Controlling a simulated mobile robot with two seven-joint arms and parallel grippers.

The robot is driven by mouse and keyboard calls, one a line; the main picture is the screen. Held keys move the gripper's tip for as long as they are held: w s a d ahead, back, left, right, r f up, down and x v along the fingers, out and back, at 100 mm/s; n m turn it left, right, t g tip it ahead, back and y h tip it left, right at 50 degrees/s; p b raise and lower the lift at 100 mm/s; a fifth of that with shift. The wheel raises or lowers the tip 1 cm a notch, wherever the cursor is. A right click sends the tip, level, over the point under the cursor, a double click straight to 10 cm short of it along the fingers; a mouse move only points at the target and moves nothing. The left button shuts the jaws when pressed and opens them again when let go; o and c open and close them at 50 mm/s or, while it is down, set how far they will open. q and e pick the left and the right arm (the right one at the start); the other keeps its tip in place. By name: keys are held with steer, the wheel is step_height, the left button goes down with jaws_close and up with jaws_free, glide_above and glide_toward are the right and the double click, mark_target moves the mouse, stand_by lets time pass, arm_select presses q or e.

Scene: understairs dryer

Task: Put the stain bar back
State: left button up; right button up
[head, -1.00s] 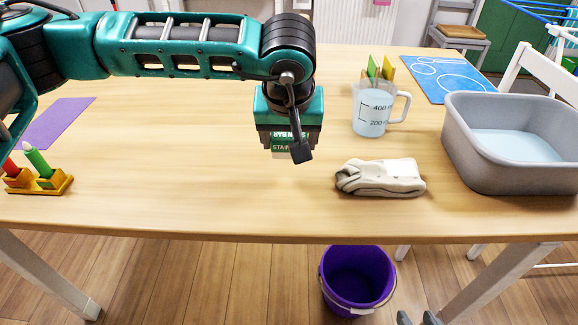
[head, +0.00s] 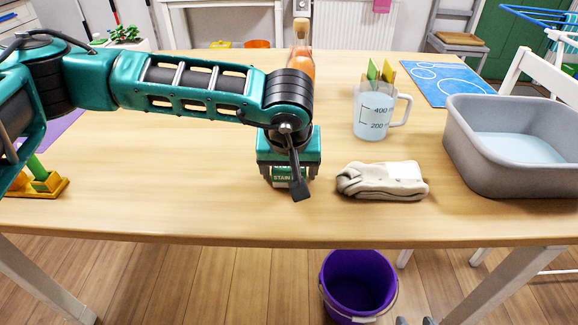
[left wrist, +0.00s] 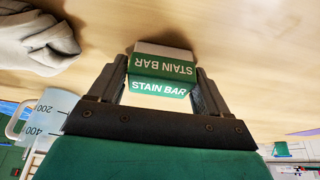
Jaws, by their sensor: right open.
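The stain bar (head: 289,181) is a small block with a green and white wrapper. My left gripper (head: 289,183) is shut on it, above the table's front middle, left of the grey cloth. In the left wrist view the stain bar (left wrist: 162,70) sits between the two fingers, its lettering showing on two faces. The gripper hides part of it in the head view, and I cannot tell whether it touches the table. My right gripper (head: 418,319) shows only as fingertips at the bottom edge, apart and empty.
On the table (head: 200,205) are a folded grey cloth (head: 382,181), a measuring jug (head: 372,112), a grey basin of water (head: 515,150), a blue mat (head: 445,83) and a yellow holder with a green stick (head: 40,184). A purple bucket (head: 357,285) stands below.

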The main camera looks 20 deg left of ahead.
arm_select(q)
steer(key=o, duration=0.3)
steer(key=shift+r+p, duration=0.25)
steer(key=shift+p, duration=0.05)
steer(key=p+v, duration=0.2)
steer(key=v, duration=1)
steer(key=shift+f, duration=0.1)
